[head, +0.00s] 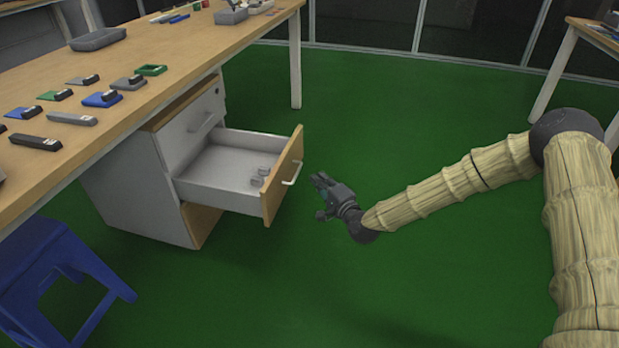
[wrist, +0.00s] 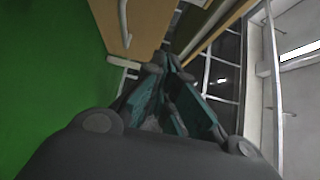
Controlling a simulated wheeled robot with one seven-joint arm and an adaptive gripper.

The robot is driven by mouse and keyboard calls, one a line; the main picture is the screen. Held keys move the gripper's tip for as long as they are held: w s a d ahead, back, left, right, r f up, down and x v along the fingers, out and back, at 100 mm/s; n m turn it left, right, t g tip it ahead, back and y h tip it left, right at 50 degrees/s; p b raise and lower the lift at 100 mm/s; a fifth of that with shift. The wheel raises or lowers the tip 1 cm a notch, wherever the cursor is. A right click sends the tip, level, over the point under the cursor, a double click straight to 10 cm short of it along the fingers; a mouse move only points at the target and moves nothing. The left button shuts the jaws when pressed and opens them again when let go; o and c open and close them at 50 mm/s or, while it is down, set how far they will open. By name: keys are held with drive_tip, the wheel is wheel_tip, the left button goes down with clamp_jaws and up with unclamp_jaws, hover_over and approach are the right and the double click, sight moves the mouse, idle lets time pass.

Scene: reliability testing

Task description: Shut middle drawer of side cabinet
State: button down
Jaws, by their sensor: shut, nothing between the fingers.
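The side cabinet (head: 135,190) is a grey unit under the wooden table. Its middle drawer (head: 225,172) stands far open, with a wooden front (head: 284,178) and a white bar handle (head: 293,174). Small grey items lie in the drawer near its front. My gripper (head: 318,190) is shut and empty, just right of the drawer front and apart from it in the head view. In the wrist view my gripper's fingers (wrist: 172,75) point toward the wooden drawer front (wrist: 135,25), whose handle (wrist: 124,20) shows at the top.
The wooden table (head: 150,95) above the cabinet carries several small tools and trays. A blue stool (head: 55,265) stands at the lower left. The green floor (head: 400,270) in front of the drawer is clear. Another table (head: 590,30) stands at the upper right.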

drive_tip(key=b, duration=0.3)
approach(287, 155)
drive_tip(key=w+d, duration=0.2)
drive_tip(key=shift+w+a+b, duration=0.25)
drive_tip(key=shift+w+a, duration=0.15)
drive_tip(key=shift+a, duration=0.25)
drive_tip(key=shift+w+a+b, duration=0.3)
drive_tip(key=shift+w+a, duration=0.05)
drive_tip(key=shift+a, duration=0.3)
drive_tip(key=shift+w+a+b, duration=0.25)
drive_tip(key=shift+w+a, duration=0.15)
drive_tip(key=shift+a, duration=0.3)
